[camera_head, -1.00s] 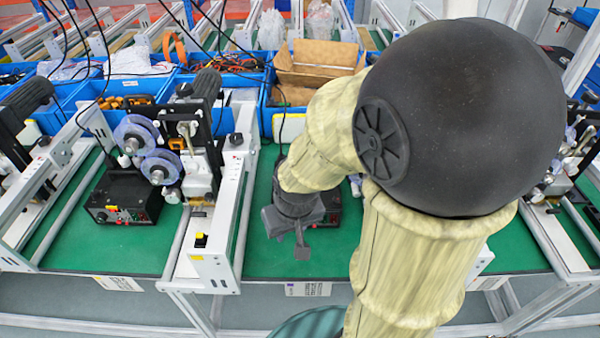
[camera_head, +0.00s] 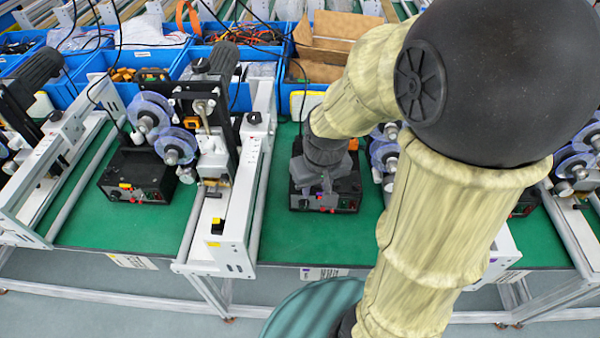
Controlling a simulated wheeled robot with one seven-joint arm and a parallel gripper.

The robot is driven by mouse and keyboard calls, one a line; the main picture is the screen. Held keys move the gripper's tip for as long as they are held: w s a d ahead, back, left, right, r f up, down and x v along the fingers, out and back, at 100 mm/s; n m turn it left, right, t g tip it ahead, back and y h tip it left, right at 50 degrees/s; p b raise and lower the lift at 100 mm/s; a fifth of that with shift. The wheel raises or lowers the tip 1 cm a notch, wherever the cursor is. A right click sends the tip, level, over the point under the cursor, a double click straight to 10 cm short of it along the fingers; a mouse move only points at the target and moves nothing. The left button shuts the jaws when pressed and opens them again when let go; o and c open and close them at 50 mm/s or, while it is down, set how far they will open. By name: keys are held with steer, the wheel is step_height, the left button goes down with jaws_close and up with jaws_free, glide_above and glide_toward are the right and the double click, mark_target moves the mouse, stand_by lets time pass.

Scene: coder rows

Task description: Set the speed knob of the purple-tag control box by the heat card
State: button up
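A black control box (camera_head: 347,192) sits on the green mat of the middle station, with red and green parts low on its front. My gripper (camera_head: 322,195) is in front of its left half and hides much of the front panel; I cannot see the speed knob clearly or tell whether the gripper touches it. I cannot tell whether the fingers are open or shut. A white card (camera_head: 326,273) with a purple mark at its left end is on the table's front edge below this box. Its print is too small to read.
Another black control box (camera_head: 137,178) with a yellow tag stands at the left station, with a white card (camera_head: 132,261) below it. A white rail frame (camera_head: 232,215) separates the stations. Blue bins (camera_head: 150,62) line the back. Green mat (camera_head: 285,240) is clear in front of the middle box.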

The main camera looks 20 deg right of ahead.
steer(key=w+r+n+g, duration=0.2)
steer(key=w+r+n, duration=0.2)
steer(key=w+r, duration=0.3)
steer(key=w, duration=0.5)
steer(key=shift+a+n+p, duration=0.2)
steer(key=shift+n+p, duration=0.1)
steer(key=shift+p, duration=0.1)
step_height(320, 180, down, 17)
steer(key=shift+f+p, duration=0.15)
steer(key=shift+p, duration=0.45)
steer(key=shift+c, duration=0.2)
jaws_close()
